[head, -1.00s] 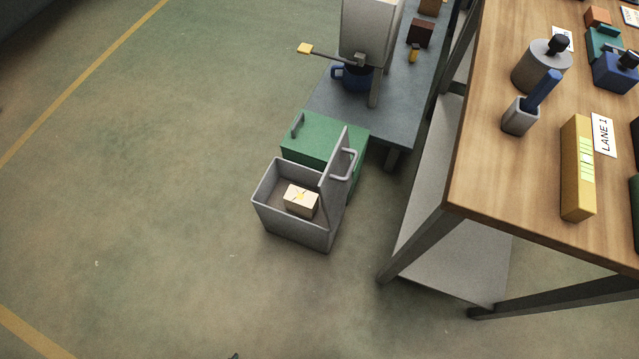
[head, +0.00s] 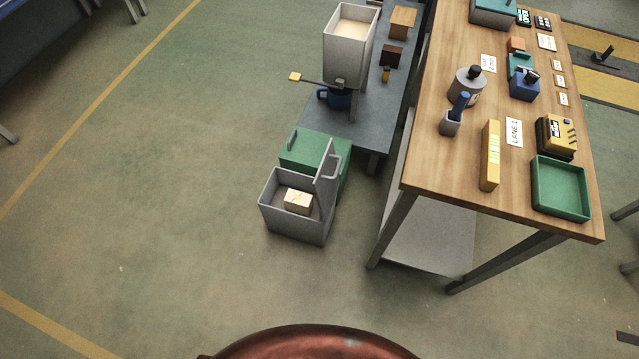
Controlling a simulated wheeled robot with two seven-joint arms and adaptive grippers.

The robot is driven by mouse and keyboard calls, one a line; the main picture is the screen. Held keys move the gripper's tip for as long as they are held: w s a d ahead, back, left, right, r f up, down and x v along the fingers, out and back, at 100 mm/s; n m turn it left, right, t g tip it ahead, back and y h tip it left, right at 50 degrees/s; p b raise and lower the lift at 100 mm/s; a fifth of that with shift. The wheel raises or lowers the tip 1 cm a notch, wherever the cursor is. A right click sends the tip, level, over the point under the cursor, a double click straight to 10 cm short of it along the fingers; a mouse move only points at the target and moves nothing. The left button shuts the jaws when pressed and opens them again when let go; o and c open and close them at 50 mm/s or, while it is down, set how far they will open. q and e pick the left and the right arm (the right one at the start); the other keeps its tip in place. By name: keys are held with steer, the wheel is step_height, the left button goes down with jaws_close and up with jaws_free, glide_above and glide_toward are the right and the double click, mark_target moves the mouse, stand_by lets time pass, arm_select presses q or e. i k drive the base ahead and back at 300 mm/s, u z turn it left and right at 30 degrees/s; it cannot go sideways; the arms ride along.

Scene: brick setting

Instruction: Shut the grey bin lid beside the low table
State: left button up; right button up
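The grey bin (head: 292,226) stands on the floor at the near end of the low table (head: 375,133). Its grey lid (head: 327,178) is open and stands about upright on the bin's right side, with a bar handle (head: 335,167) on its outer face. A small cream box with a yellow mark (head: 298,201) lies inside the bin. Neither gripper shows in the head view.
A green bin (head: 318,150) stands right behind the grey one. The low table carries a grey hopper (head: 346,50) and a blue mug (head: 335,98). A tall wooden workbench (head: 455,180) stands to the right. The floor left and in front is clear.

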mark_target(326, 182)
steer(key=u, duration=1.25)
steer(key=k, duration=0.8)
steer(key=z, duration=0.6)
steer(key=i, duration=0.5)
